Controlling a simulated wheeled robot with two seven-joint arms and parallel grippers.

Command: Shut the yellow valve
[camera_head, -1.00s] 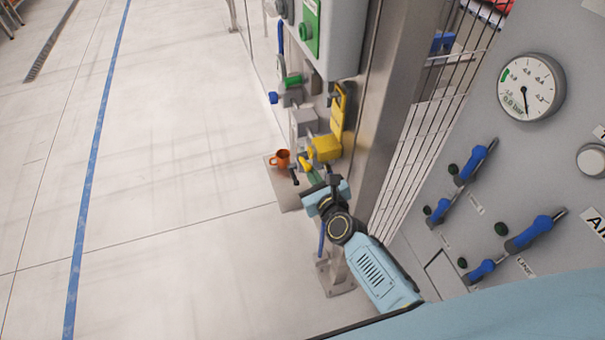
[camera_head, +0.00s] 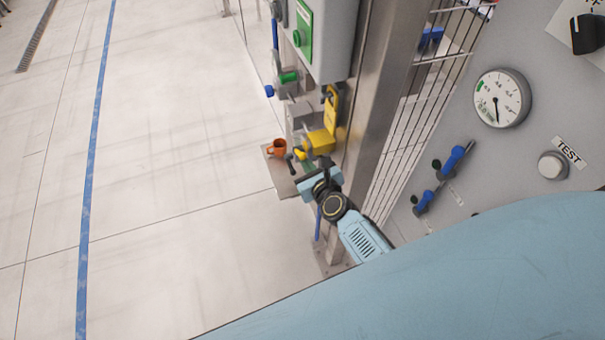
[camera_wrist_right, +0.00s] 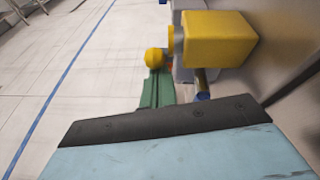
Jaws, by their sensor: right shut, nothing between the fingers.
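A yellow block (camera_head: 321,142) is on the narrow panel post in the head view, with a small yellow rounded part (camera_head: 300,154) at its lower left. In the right wrist view the yellow block (camera_wrist_right: 217,38) is at upper middle, and the yellow rounded part (camera_wrist_right: 155,58) is left of it, above a green bar (camera_wrist_right: 157,91). My right gripper (camera_head: 322,168) is shut and empty, just below the yellow block. I cannot tell whether it touches the valve. Its light-blue body hides part of the green bar. My left gripper is not in view.
A yellow tag (camera_head: 331,105) and a green-handled valve (camera_head: 287,78) are above. A steel post (camera_head: 376,100) and gauge panel (camera_head: 540,130) are at right. The floor at left is clear.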

